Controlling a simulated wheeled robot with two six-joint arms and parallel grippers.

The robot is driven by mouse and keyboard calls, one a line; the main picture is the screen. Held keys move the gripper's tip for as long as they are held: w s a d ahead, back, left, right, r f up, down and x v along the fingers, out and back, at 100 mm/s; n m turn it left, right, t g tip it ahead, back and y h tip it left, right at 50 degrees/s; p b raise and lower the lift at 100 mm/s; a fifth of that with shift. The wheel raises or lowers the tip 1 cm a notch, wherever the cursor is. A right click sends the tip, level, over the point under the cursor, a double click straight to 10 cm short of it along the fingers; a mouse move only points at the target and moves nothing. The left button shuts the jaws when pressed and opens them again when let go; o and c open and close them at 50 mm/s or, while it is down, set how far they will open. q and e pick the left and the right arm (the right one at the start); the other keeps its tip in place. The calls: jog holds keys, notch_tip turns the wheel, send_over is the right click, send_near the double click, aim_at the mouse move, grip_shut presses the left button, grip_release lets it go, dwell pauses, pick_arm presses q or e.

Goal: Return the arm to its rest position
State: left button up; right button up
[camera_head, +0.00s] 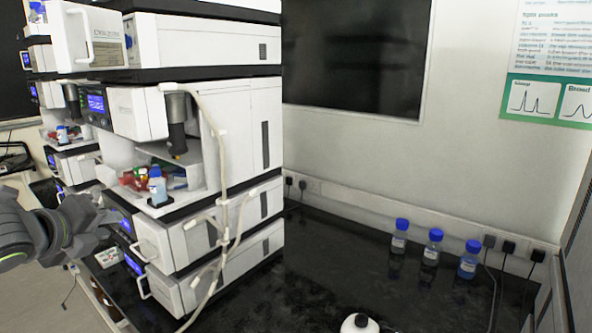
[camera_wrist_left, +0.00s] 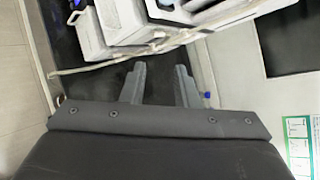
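My left arm comes in at the left edge of the head view, with its dark grey left gripper (camera_head: 98,216) in front of the lower modules of the instrument stack (camera_head: 225,130). In the left wrist view the two fingers of this gripper (camera_wrist_left: 160,78) stand apart with nothing between them. Dark bench top and the stack (camera_wrist_left: 125,20) show beyond the fingertips. I cannot tell the exact gap between the gripper and the stack. My right gripper is in neither view.
Three blue-capped bottles (camera_head: 432,247) stand by the back wall on the black bench (camera_head: 330,265). Loose tubing (camera_head: 226,215) hangs down the stack. The middle of the bench is clear.

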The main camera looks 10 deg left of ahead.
pick_arm(q)
jog(key=s+d+f+n+g, duration=0.1)
jog(key=s+f+n, duration=0.25)
jog(key=f, duration=0.55)
jog(key=s+d+f+n+g, duration=0.25)
jog(key=f+n, duration=0.25)
jog(key=f, duration=0.3)
jog(key=s+f+n+g, duration=0.1)
jog(key=s+f+n, duration=0.3)
jog(key=f, duration=0.5)
jog(key=s+d+f+n+g+y, duration=0.1)
jog(key=s+d+f+n+g, duration=0.15)
jog(key=s+f+n, duration=0.6)
jog(key=s+d+f+n+g+y, duration=0.15)
jog(key=s+d+f+n, duration=0.3)
jog(key=s, duration=0.65)
notch_tip(320, 180, down, 24)
jog(key=a+r+g+h, duration=0.1)
jog(key=a+g, duration=0.1)
jog(key=a, duration=0.1)
jog(key=s+d+f+g, duration=0.1)
jog(key=s+f, duration=1.3)
jog(key=f, duration=0.3)
jog(key=shift+s+d+f+n+h, duration=0.15)
jog(key=shift+s+d+n+h, duration=0.2)
jog(key=shift+s, duration=0.05)
